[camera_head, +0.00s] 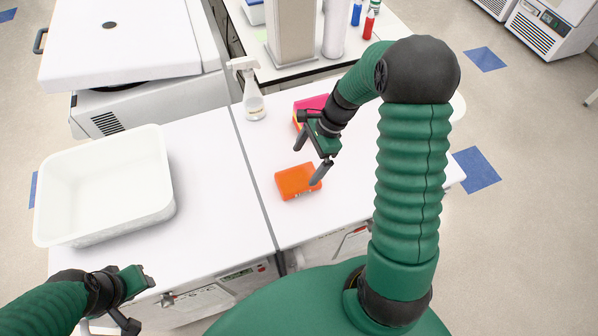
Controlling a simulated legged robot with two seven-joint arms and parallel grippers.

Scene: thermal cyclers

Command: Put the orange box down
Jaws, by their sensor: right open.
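The orange box (295,182) lies on the white bench right of the seam, near its front edge. My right gripper (309,165) is open just above and behind the box. One finger overlaps the box's right side in the picture, and I cannot tell if it touches. My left gripper (143,300) is at the lower left, in front of the bench edge and away from the box. Its fingers are partly out of clear view.
A pink box (311,103) lies behind my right gripper. A white tub (105,187) stands on the left bench (207,220), and a large white machine (125,45) stands behind it. A white dispenser (253,100) stands near the seam. Bench around the orange box is clear.

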